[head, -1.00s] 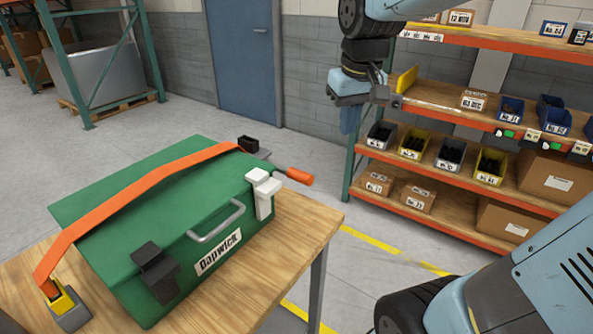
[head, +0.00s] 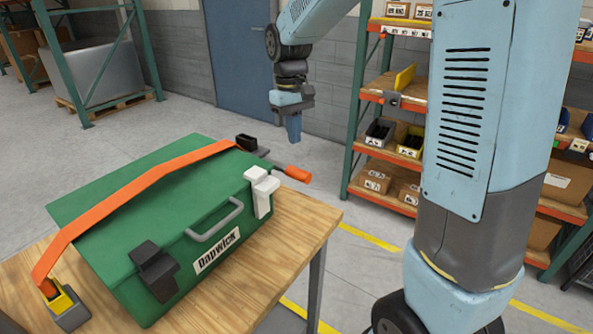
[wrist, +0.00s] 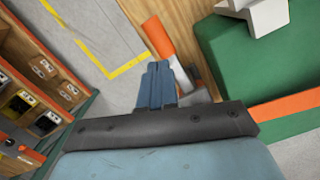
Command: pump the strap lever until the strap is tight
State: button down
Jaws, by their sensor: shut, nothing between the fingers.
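The strap lever (head: 292,173) has an orange grip and sticks out at the right of the green case, beyond the white latch. Its orange grip also shows in the wrist view (wrist: 158,38), just beyond my fingers. The orange strap (head: 130,195) runs across the green case (head: 190,215) from a yellow and grey anchor at the front left to the lever's side. My gripper (head: 295,138) points down above and behind the lever, apart from it. In the wrist view my gripper (wrist: 158,75) has its blue fingers together with nothing between them. The lever's base is partly hidden by my fingers.
The case stands on a wooden table (head: 310,225) with a white latch (head: 262,190), a black latch (head: 155,268) and a grey handle (head: 213,222) at its front. An orange shelf rack (head: 380,155) with bins stands behind on the right. Open floor lies between.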

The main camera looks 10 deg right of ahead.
aim_at(296, 171)
jog(key=shift+s+d+f, duration=0.1)
jog(key=shift+s+f, duration=0.1)
jog(key=shift+f, duration=1.55)
jog(key=shift+s+d+f, duration=0.1)
jog(key=shift+s+f, duration=0.05)
jog(key=shift+f, duration=1.55)
jog(key=shift+f, duration=0.1)
jog(key=shift+f, duration=2.15)
